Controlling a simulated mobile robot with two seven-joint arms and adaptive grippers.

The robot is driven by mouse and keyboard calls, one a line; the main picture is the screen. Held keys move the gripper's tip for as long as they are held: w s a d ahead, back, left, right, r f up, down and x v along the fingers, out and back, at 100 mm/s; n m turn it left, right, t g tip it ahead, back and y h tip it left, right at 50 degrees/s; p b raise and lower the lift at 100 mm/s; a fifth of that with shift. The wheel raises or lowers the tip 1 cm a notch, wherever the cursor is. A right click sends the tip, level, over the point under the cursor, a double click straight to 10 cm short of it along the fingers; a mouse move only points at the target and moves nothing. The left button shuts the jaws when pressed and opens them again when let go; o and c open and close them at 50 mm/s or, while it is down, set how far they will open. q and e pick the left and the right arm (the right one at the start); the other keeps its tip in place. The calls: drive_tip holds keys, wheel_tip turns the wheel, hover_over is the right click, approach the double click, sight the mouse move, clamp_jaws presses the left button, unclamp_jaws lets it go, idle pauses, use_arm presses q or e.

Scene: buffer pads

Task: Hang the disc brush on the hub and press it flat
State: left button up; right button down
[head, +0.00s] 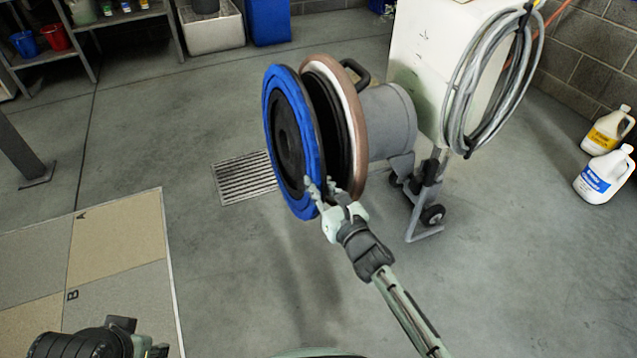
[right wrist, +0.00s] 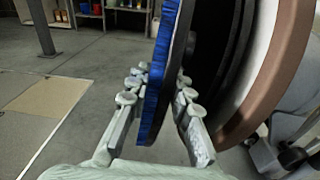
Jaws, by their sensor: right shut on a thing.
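The disc brush (head: 287,142) is a round black plate with a blue bristle ring, held upright on edge. My right gripper (head: 328,193) is shut on its lower rim; in the right wrist view the fingers (right wrist: 163,95) lie on both sides of the brush (right wrist: 163,60). The floor machine's round head (head: 350,125), with a brown and white rim, faces the brush from the right. A dark gap shows between them. The hub itself is mostly hidden behind the brush, so I cannot tell whether they touch. My left gripper (head: 148,346) is partly visible at the bottom left; its fingertips are unclear.
A floor drain (head: 245,177) lies left of the brush. A marked mat (head: 115,240) is at left. Two jugs (head: 605,175) stand at right.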

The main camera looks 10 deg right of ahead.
drive_tip(key=shift+r, duration=0.25)
drive_tip(key=shift+w+d+r+p, duration=0.1)
drive_tip(key=shift+d+r+p, duration=0.25)
drive_tip(key=shift+r+p, duration=0.3)
drive_tip(key=shift+d, duration=0.15)
drive_tip(key=shift+w+d, duration=0.25)
drive_tip(key=shift+d, duration=0.35)
drive_tip(key=shift+d+f, duration=0.1)
drive_tip(key=shift+d, duration=0.1)
idle(0.5)
drive_tip(key=shift+w+d, duration=0.25)
drive_tip(key=shift+d, duration=0.4)
